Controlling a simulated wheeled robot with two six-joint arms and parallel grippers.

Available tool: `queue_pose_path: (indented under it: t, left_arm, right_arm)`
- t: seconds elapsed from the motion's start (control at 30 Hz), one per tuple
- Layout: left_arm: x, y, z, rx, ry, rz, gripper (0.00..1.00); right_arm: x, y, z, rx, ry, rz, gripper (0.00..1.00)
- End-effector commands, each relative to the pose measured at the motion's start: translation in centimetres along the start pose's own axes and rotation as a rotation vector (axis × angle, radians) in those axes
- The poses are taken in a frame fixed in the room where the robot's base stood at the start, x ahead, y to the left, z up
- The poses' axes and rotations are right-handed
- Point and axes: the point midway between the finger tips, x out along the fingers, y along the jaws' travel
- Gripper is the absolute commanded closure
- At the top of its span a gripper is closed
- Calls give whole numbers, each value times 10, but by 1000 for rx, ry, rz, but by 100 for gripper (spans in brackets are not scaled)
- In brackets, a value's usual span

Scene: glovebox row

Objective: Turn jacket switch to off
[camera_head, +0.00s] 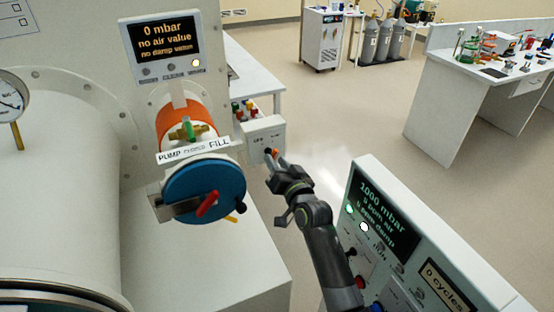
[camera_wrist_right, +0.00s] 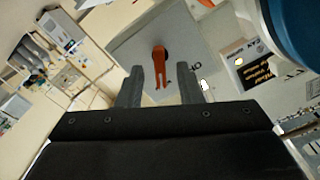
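A grey switch box (camera_head: 263,135) stands beside the blue round door in the head view, with an orange lever (camera_head: 271,153) at its lower edge. I take it for the jacket switch, but its label is not readable. In the right wrist view the orange lever (camera_wrist_right: 160,66) hangs from a dark round hub on the grey box face (camera_wrist_right: 195,40). My right gripper (camera_head: 274,168) is at the lever; in its wrist view the open fingers (camera_wrist_right: 160,86) stand either side of the lever's lower end, with gaps. Depth is unclear. My left gripper is not in view.
The blue round door (camera_head: 205,190) with a red handle is left of my right arm. A green-handled valve (camera_head: 188,130) sits above it. A control console (camera_head: 400,240) with a 1000 mbar display stands close to the arm's right. Benches (camera_head: 470,90) stand farther back.

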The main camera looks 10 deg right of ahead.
Motion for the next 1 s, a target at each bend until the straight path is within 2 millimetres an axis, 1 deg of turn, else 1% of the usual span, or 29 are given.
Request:
queue_pose_path:
  t: [0.1, 0.37, 0.4, 0.43, 0.63, 0.67, 1.0]
  left_arm:
    - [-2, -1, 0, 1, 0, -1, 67]
    - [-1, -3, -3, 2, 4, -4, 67]
    - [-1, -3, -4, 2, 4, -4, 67]
    - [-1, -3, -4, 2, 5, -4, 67]
    - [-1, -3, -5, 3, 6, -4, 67]
    - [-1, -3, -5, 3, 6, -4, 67]
    - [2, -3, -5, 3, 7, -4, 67]
  right_arm:
    - [4, 0, -1, -1, 0, 0, 67]
    - [5, 0, 0, -1, 1, 0, 67]
    - [5, 0, 0, 0, 1, 0, 69]
    - [5, 0, 0, 0, 1, 0, 72]
    - [5, 0, 0, 0, 0, 0, 99]
    - [5, 0, 0, 0, 0, 0, 100]
    - [5, 0, 1, -27, 1, 0, 100]
